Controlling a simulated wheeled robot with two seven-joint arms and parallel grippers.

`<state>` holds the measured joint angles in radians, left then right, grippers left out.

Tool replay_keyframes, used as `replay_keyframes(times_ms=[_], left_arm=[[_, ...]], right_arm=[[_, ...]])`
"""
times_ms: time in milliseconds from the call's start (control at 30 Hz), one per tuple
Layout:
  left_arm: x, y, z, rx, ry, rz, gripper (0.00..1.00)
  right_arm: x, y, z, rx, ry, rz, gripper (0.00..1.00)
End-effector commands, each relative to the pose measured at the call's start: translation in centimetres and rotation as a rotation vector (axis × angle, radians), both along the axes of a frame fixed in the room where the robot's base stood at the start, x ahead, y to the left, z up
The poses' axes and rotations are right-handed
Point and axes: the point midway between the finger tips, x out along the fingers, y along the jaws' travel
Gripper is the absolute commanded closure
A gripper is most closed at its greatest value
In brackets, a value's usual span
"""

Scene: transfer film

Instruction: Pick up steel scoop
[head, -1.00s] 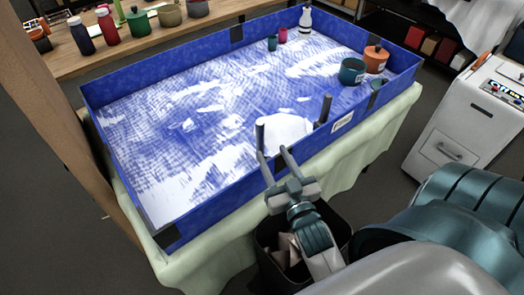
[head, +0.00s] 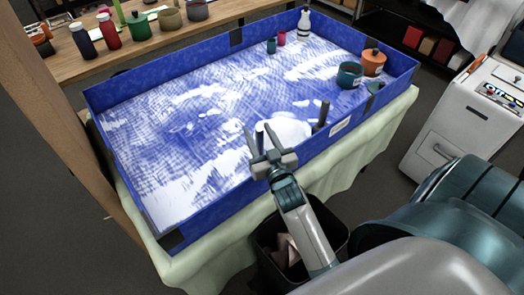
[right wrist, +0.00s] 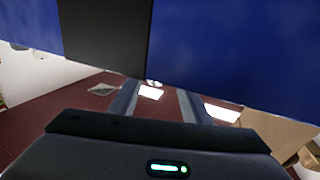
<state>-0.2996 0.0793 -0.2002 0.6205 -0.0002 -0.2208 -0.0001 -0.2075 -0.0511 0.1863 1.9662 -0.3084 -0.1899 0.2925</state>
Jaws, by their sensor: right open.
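My right gripper (head: 259,137) is open and empty at the near wall of the blue-walled tray (head: 215,212). Its two fingers point up and away, and they also show in the right wrist view (right wrist: 158,102). A dark upright grip shows between and behind the fingers; I cannot tell whether they touch it. A pale rounded piece (head: 290,131) lies inside the near wall, with a second dark upright grip (head: 321,115) at its right. I cannot tell for sure which of these is the steel scoop. My left gripper is not in view.
The tray floor has white and blue streaks. A dark bin (head: 268,262) is below my right arm. A wooden post (head: 68,125) rises at left.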

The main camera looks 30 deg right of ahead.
Motion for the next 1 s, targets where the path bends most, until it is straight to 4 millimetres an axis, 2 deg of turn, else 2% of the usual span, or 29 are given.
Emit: replay_keyframes(times_ms=[467,767,1000], left_arm=[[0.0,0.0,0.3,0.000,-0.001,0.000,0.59],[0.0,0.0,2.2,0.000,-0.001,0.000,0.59],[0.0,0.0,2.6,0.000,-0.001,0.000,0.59]], right_arm=[[0.6,-0.2,0.0,-0.001,0.000,0.000,0.57],[3.3,-1.7,0.3,-0.001,0.000,0.001,0.57],[5.1,-2.1,0.0,0.000,0.000,0.000,0.57]])
